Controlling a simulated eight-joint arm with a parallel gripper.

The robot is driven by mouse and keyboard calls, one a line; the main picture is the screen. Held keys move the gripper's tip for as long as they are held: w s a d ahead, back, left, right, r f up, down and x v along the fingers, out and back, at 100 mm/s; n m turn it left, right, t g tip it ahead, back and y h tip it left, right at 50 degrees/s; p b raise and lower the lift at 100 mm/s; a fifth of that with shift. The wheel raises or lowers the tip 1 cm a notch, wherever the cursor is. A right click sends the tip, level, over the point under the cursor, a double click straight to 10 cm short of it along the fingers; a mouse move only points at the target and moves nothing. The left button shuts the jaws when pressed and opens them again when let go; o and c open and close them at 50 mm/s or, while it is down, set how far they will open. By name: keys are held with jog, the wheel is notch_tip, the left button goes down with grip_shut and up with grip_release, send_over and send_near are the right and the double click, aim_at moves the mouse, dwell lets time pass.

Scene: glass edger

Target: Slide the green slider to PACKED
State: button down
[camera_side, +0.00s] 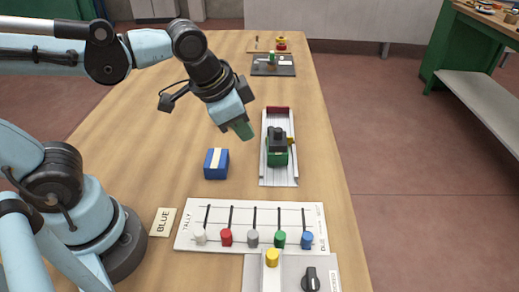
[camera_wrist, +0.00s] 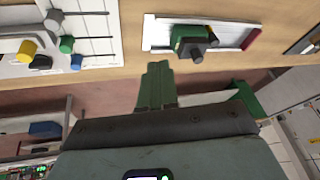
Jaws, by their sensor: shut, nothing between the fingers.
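The green slider (camera_side: 279,240) is a round knob on the white TALLY board (camera_side: 183,246), at the near end of its dark slot. It also shows at the upper left of the wrist view (camera_wrist: 66,44). No label reading PACKED is legible. My gripper (camera_side: 243,131) has green fingers and is shut and empty. It is in the air above the table, between the blue box and the metal channel, well behind the board and apart from the slider. The closed fingers also show in the wrist view (camera_wrist: 157,85).
White, red (camera_side: 226,237), grey (camera_side: 252,238) and blue (camera_side: 307,240) knobs share the board. A blue box (camera_side: 215,164) and a channel (camera_side: 292,175) with a green and black block (camera_side: 277,148) stand behind it. A grey panel with a yellow knob (camera_side: 272,257) lies in front.

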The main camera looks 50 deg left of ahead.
jog(key=s+d+f+m+g+y, duration=0.15)
jog(key=s+d+m, duration=0.25)
jog(key=d+m, duration=0.7)
jog(key=s+d+f+m+g+y, duration=0.15)
jog(key=s+d+m+y, duration=0.35)
jog(key=d, duration=0.9)
jog(key=m+h, duration=0.1)
jog(key=h, duration=0.1)
send_near(284, 246)
jog(key=d+f, duration=0.1)
jog(key=f, duration=0.1)
jog(key=s+d+f, duration=0.1)
jog(key=f, duration=0.1)
jog(key=shift+d, duration=0.3)
jog(key=shift+w+a+r, duration=0.1)
jog(key=shift+w+a, duration=0.15)
jog(key=shift+a, duration=0.35)
jog(key=shift+w+a+r, duration=0.1)
jog(key=shift+w+a, duration=0.1)
jog(key=shift+a, duration=0.4)
jog(key=shift+w+a, duration=0.3)
jog(key=shift+a, duration=0.35)
jog(key=shift+w+a, duration=1.4)
